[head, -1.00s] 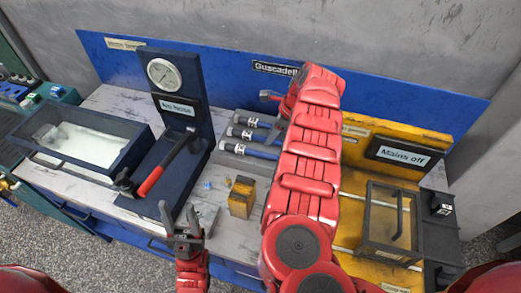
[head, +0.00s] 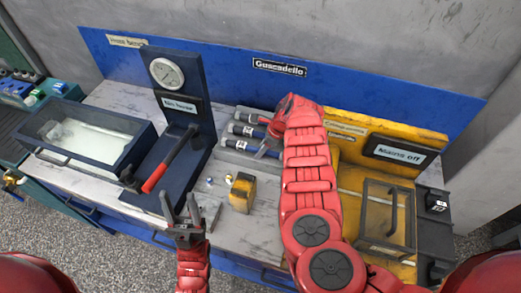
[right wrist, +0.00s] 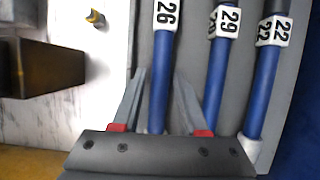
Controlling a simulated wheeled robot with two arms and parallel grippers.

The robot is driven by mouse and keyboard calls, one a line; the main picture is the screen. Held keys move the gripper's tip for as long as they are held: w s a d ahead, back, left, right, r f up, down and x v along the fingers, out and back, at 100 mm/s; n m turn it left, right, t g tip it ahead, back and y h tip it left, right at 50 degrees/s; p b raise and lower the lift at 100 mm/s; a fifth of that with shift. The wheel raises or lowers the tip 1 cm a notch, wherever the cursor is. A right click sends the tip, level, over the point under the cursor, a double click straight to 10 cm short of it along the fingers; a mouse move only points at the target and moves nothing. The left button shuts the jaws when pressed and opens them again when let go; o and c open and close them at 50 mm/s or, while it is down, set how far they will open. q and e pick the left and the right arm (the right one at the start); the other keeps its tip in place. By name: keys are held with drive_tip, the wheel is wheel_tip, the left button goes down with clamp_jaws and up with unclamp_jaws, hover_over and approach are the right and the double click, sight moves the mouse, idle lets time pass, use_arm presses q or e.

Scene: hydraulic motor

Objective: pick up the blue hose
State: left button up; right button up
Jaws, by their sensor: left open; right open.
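Three blue hoses with white number tags lie side by side in a grey tray. In the right wrist view they are hose 26 (right wrist: 160,60), hose 29 (right wrist: 217,75) and hose 22 (right wrist: 265,85). They also show in the head view, the front one (head: 248,148) nearest my right gripper (head: 263,148). In the right wrist view my right gripper (right wrist: 160,78) is open, its fingers on either side of hose 26. I cannot tell whether they touch it. My left gripper (head: 183,212) is open and empty over the bench's front edge. My right arm hides the hoses' right ends.
A yellow-and-black block (head: 242,193) stands in front of the hoses. A dark gauge stand (head: 185,85) with a red-handled lever (head: 160,172) is to the left, beside a clear-lidded box (head: 85,132). A yellow "Mains off" unit (head: 352,180) stands to the right.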

clamp_jaws()
idle(1.4)
